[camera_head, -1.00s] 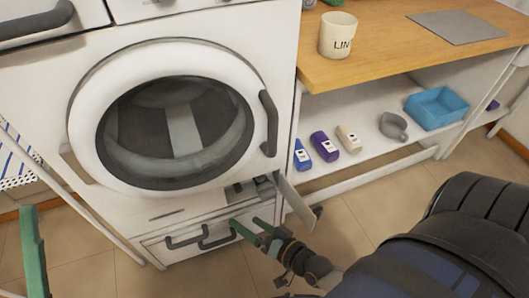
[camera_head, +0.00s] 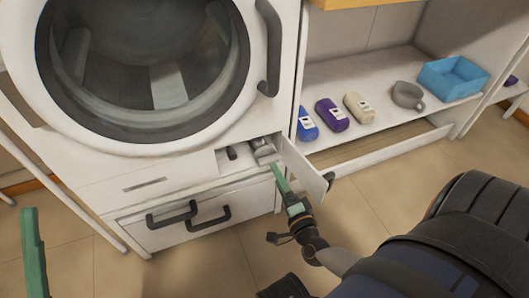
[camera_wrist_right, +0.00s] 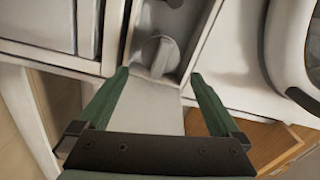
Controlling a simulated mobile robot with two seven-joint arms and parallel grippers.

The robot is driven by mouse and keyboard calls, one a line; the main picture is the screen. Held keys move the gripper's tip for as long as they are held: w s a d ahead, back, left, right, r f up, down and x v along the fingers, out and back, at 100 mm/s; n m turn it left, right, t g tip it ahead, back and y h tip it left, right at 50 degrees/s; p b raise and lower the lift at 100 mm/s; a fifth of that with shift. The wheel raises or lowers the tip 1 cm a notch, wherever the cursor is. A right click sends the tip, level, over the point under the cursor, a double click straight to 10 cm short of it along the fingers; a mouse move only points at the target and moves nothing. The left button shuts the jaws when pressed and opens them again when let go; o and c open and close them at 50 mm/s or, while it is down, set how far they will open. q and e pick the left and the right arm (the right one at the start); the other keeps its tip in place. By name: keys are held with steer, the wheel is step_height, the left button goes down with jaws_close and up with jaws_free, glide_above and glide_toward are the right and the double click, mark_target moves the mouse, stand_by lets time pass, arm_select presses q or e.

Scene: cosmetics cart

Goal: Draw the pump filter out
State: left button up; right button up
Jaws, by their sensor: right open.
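The pump filter (camera_head: 262,148) is a grey round cap in the small open compartment (camera_head: 232,163) low on the white washing machine. In the right wrist view the filter (camera_wrist_right: 160,53) shows its raised grip bar and sits in its recess. My right gripper (camera_head: 277,170) has green fingers and is just in front of the compartment, beside the open flap (camera_head: 303,172). In the wrist view its two fingers (camera_wrist_right: 160,76) are spread apart, with the filter just beyond and between the tips, and nothing held. Only a green part of my left gripper (camera_head: 33,255) shows at the left edge.
The washing machine's round door (camera_head: 145,75) is above the compartment. A drawer with dark handles (camera_head: 190,217) is below. At the right, a low shelf holds blue, purple and beige bottles (camera_head: 332,115), a grey cup (camera_head: 407,95) and a blue bin (camera_head: 453,78). The floor in front is clear.

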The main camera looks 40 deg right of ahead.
mark_target(267, 156)
steer(key=b+x, duration=0.3)
steer(key=x, duration=0.7)
steer(key=shift+w, duration=0.4)
steer(key=shift+c, duration=0.4)
jaws_close()
steer(key=shift+s, duration=0.1)
